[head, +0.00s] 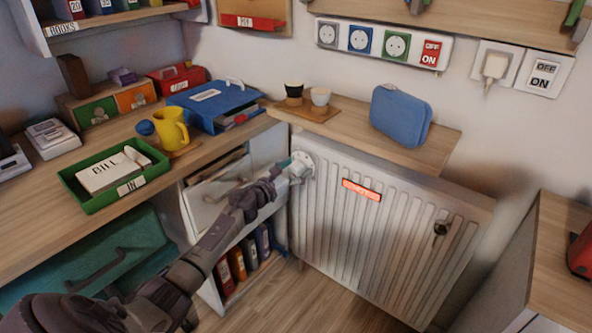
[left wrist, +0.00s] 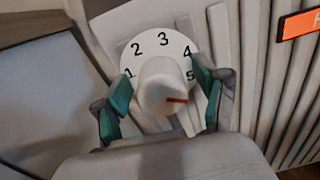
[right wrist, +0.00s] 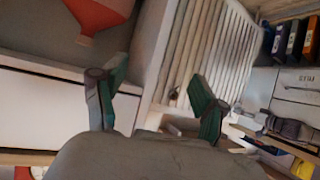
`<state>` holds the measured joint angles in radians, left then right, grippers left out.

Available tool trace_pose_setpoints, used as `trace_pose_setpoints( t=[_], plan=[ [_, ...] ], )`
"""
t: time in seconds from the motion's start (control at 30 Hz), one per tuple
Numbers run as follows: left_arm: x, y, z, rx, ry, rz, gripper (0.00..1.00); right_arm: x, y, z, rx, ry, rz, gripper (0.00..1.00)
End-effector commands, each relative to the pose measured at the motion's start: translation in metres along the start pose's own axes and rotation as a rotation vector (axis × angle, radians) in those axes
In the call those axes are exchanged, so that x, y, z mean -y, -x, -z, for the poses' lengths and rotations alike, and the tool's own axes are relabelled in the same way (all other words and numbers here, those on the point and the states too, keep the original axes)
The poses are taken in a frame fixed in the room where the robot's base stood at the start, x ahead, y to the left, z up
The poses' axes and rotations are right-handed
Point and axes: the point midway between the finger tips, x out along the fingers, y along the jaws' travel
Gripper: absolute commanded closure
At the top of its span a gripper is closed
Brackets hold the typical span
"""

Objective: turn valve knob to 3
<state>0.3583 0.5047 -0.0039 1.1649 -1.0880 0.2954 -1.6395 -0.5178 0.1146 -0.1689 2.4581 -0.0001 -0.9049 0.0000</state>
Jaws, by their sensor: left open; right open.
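The valve knob (left wrist: 160,85) is white and sits on a round white dial plate (left wrist: 150,42) numbered 1 to 5. Its red mark points right, just below the 5. In the head view the knob (head: 300,167) is at the upper left corner of the white radiator (head: 345,215). My left gripper (left wrist: 163,88) is open, its green-padded fingers on either side of the knob; contact is unclear. It also shows in the head view (head: 287,174). My right gripper (right wrist: 158,98) is open and empty, seen only in the right wrist view.
A wooden shelf (head: 350,130) above the radiator carries cups and a blue case (head: 400,118). The desk (head: 40,215) at left holds a green tray (head: 115,205) and a yellow jug (head: 171,127). A cabinet (head: 560,240) stands at right.

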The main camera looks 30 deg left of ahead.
Motion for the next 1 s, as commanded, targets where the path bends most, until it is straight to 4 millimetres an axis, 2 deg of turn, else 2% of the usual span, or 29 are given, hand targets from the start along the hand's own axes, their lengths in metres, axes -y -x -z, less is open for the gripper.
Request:
trace_pose_setpoints(
  t=[0.13, 0.5, 0.77, 1.0],
  plan=[
    [0.0003, 0.0002, 0.0001, 0.0, 0.0, 0.0, 0.28, 0.0001, 0.0, 0.0, 0.0, 0.0, 0.0, 0.28],
    [0.0002, 0.0004, 0.0002, 0.0, 0.001, 0.0, 0.88, -0.0001, -0.0001, -0.0004, 0.002, 0.0, 0.0, 0.28],
    [0.0001, 0.0005, 0.0003, 0.0, 0.029, 0.0, 0.88, -0.0002, -0.0001, -0.0007, 0.003, 0.0, 0.0, 0.28],
    [0.0, 0.0005, 0.0006, 0.003, 0.147, 0.0, 0.88, -0.0002, 0.0001, -0.0018, 0.009, 0.0, -0.001, 0.28]
  ],
)
